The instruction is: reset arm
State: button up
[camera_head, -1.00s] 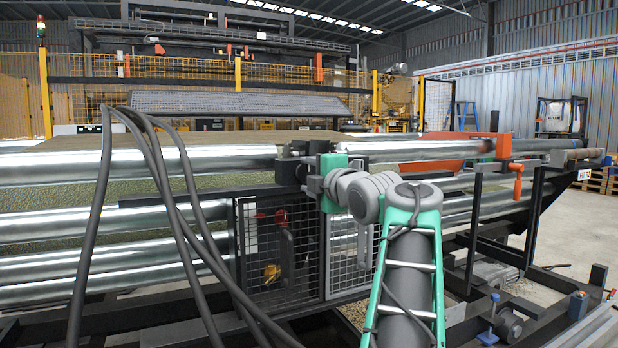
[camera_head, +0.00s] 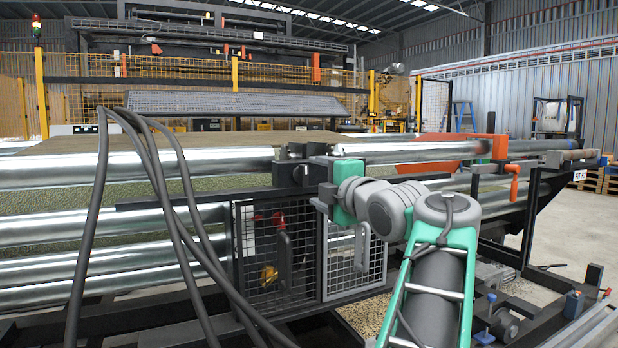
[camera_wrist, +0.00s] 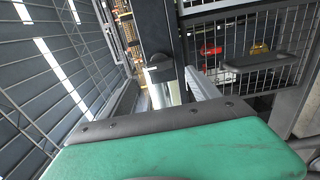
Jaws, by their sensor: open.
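My gripper (camera_head: 322,198), with its green hand and dark fingers, is in the middle of the head view. It points left, in front of the black mesh guard (camera_head: 285,255) of the turf machine. The jaws are open and I see nothing held between them. My green and grey arm reaches up to it from the lower right. In the wrist view my green hand fills the bottom, with the mesh guard (camera_wrist: 270,50) and a black upright post (camera_wrist: 155,35) beyond it. Whether the fingers touch the machine cannot be told.
Shiny metal rollers (camera_head: 105,237) and a turf sheet lie to the left. An orange bracket with a crank handle (camera_head: 514,183) is at the right. Dark hoses (camera_head: 165,200) hang at the left front. Open concrete floor (camera_head: 578,226) shows at the far right.

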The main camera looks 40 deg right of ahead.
jog(key=shift+v, duration=0.85)
jog(key=w+a+m+g+y+p, duration=0.2)
jog(key=w+a+m+g+p, duration=0.15)
jog(key=a+p, duration=0.6)
jog(key=w+a+m+g+y+p, duration=0.2)
jog(key=w+a+m+p, duration=0.2)
jog(key=a+p, duration=0.55)
jog(key=s+a+f+m+g+p, duration=0.3)
jog(key=s+a+p, duration=0.4)
jog(key=p, duration=0.3)
jog(key=s+a+f+m+g+y+p, duration=0.1)
jog(key=s+a+f+m+g+p, duration=0.2)
jog(key=s+a+p, duration=0.4)
jog(key=s+m+g+p, duration=0.1)
jog(key=s+g+p, duration=0.1)
jog(key=s+p, duration=0.1)
jog(key=shift+a+f+g+p, duration=0.35)
jog(key=shift+p, duration=0.2)
jog(key=shift+s, duration=0.1)
